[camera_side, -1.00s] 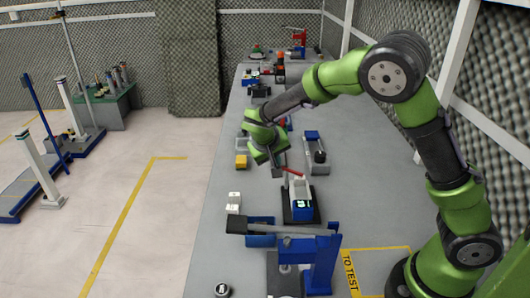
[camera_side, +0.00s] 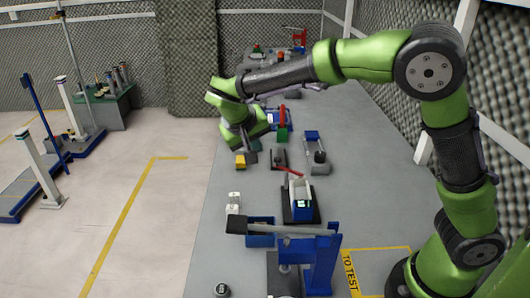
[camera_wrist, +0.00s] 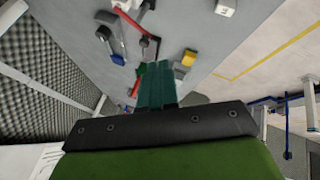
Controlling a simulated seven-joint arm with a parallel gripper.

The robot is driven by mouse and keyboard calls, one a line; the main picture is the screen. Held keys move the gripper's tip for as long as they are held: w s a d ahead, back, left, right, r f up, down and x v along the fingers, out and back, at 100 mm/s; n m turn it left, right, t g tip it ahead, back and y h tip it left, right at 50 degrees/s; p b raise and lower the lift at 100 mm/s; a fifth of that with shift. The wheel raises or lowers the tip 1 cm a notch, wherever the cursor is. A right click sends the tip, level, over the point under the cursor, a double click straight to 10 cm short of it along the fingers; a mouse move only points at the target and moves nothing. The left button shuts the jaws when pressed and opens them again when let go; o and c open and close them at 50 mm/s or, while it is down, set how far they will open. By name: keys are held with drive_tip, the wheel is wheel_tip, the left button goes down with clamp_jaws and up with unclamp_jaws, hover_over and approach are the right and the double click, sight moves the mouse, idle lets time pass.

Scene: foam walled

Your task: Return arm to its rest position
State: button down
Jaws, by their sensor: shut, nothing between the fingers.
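My gripper (camera_side: 253,148) hangs from the green and black arm over the left part of the grey workbench (camera_side: 360,190), near a yellow block (camera_side: 240,161). In the wrist view its two dark green fingers (camera_wrist: 157,75) are together with nothing between them. The yellow block also shows in the wrist view (camera_wrist: 188,57), just right of the fingertips, apart from them.
A blue-and-grey fixture (camera_side: 316,150) stands to the right. Foam walls (camera_side: 480,75) line the right side.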

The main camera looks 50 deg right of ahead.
drive_tip(key=shift+a, duration=0.1)
idle(0.3)
drive_tip(key=s+d+r+t+y, duration=0.1)
drive_tip(key=s+y, duration=0.3)
drive_tip(key=s, duration=0.6)
drive_tip(key=s+d+r+t+y, duration=0.1)
drive_tip(key=s+r+t+y, duration=0.2)
drive_tip(key=s, duration=0.8)
drive_tip(key=shift+s+d+r+t+y, duration=0.2)
drive_tip(key=shift+s+r+t+y, duration=0.1)
drive_tip(key=shift+r+y, duration=0.5)
